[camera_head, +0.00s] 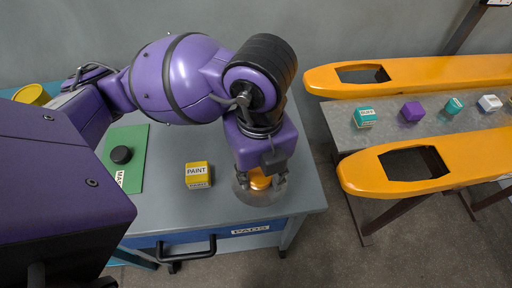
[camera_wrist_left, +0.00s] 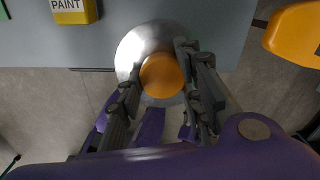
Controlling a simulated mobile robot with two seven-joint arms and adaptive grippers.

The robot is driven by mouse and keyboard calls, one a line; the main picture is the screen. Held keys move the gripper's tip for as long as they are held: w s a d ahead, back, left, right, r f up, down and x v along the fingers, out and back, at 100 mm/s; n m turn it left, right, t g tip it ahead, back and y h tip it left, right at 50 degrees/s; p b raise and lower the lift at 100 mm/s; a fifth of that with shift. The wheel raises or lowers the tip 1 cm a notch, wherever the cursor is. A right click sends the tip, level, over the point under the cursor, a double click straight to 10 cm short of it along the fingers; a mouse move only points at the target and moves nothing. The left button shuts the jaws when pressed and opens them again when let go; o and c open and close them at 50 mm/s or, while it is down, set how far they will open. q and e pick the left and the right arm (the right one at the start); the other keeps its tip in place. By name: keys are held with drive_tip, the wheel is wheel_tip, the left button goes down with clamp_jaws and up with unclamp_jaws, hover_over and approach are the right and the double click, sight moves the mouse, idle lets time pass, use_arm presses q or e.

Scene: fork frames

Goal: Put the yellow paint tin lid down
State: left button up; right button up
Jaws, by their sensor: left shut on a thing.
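The lid is a round silver disc (camera_head: 252,198) with a yellow-orange round knob (camera_head: 260,180) at its middle, near the right front corner of the grey table. My left gripper (camera_head: 263,183) points down over it and is shut on the knob. In the left wrist view the knob (camera_wrist_left: 162,76) sits between the two fingers of the left gripper (camera_wrist_left: 160,95), with the silver disc (camera_wrist_left: 132,48) around it. I cannot tell whether the disc touches the table or hangs just above it. My right gripper is not in view.
A yellow block labelled PAINT (camera_head: 197,174) stands left of the lid. A green mat (camera_head: 134,180) with a black round thing (camera_head: 121,155) lies farther left. Grey tabletop (camera_head: 185,220) is bare in front.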

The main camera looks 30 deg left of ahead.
use_arm(q)
drive_tip(key=w, duration=0.1)
drive_tip(key=w+f+b, duration=0.1)
drive_tip(key=shift+w, duration=0.3)
drive_tip(key=w+f, duration=0.4)
drive_tip(key=shift+w+a+f+b, duration=0.25)
drive_tip(key=shift+w+b, duration=0.05)
drive_tip(key=shift+w+f, duration=0.3)
drive_tip(key=shift+f, duration=0.05)
drive_tip(key=f, duration=0.3)
drive_tip(key=shift+w+f, duration=0.15)
drive_tip(key=shift+w, duration=0.1)
drive_tip(key=shift+f, duration=0.25)
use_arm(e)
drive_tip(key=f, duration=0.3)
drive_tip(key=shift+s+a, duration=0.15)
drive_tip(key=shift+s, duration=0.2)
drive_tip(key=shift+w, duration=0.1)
